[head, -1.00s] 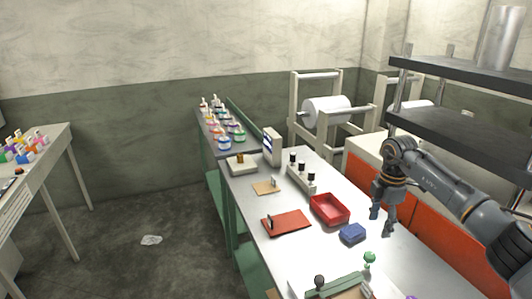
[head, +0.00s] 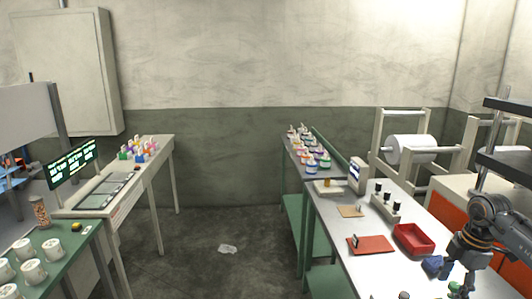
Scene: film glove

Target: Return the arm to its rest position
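My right arm (head: 490,225) comes in from the right edge, over the right-hand table. Its gripper (head: 458,279) points down near the table's right side, with its two fingers apart and nothing seen between them. A blue block (head: 432,266) lies just left of the gripper, partly overlapped by it in the picture. My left arm and gripper are not in view.
The right-hand table (head: 345,270) holds a red tray (head: 413,240), a flat red pad (head: 371,245) and a rack of dark-topped bottles (head: 384,205). A long table (head: 128,200) and a green-topped table (head: 62,262) stand at left. The floor between (head: 235,225) is mostly clear.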

